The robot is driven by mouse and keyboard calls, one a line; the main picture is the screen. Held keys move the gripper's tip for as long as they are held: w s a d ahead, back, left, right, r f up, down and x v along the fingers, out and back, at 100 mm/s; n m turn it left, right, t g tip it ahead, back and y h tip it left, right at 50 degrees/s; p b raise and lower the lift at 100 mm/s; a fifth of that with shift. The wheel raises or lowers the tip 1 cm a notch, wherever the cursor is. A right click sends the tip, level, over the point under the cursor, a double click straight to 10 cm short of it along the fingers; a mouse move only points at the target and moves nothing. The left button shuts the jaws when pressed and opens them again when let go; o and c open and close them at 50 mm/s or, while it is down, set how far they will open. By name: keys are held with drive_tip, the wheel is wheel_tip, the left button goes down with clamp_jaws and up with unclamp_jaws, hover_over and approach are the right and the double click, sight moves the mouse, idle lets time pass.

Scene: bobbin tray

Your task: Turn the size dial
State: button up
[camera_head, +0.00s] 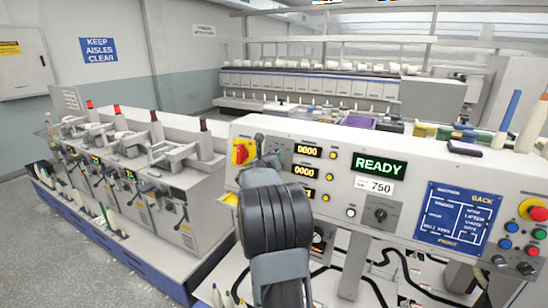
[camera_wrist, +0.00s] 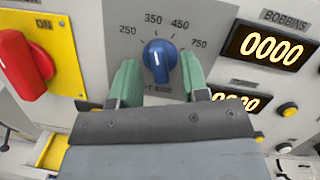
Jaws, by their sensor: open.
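The size dial (camera_wrist: 160,54) is a blue round knob on the grey panel in the wrist view, with 250, 350, 450 and 750 printed in an arc around it. A pale mark on its face points roughly upward, towards the gap between 350 and 450. My gripper (camera_wrist: 159,64) is open, with one green finger on each side of the knob. I cannot tell whether either finger touches it. In the head view my arm hides the dial.
A red switch on a yellow plate (camera_wrist: 22,65) stands left of the dial. Number displays (camera_wrist: 267,48) and lamp buttons (camera_wrist: 288,110) are at its right. In the head view, a black knob (camera_head: 381,213) and a red emergency button (camera_head: 538,214) are further right.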

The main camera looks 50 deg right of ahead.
drive_tip(key=shift+c, duration=0.2)
clamp_jaws()
drive_tip(key=shift+f+m+b, duration=0.15)
drive_tip(key=shift+m+b, duration=0.15)
drive_tip(key=shift+b, duration=0.15)
drive_tip(key=shift+w+a+r+m+g+b, duration=0.15)
drive_tip(key=shift+m+g+b, duration=0.8)
drive_tip(key=shift+m+b, duration=1.5)
drive_tip(key=shift+w+d+m+g+b, duration=0.15)
drive_tip(key=shift+m+g+b, duration=0.95)
drive_tip(key=shift+m, duration=2.5)
drive_tip(key=shift+w+a+r+m+g+b, duration=0.15)
drive_tip(key=shift+m+g+b, duration=0.6)
drive_tip(key=shift+m+b, duration=1.8)
drive_tip(key=shift+m+p, duration=0.5)
drive_tip(key=shift+m, duration=0.2)
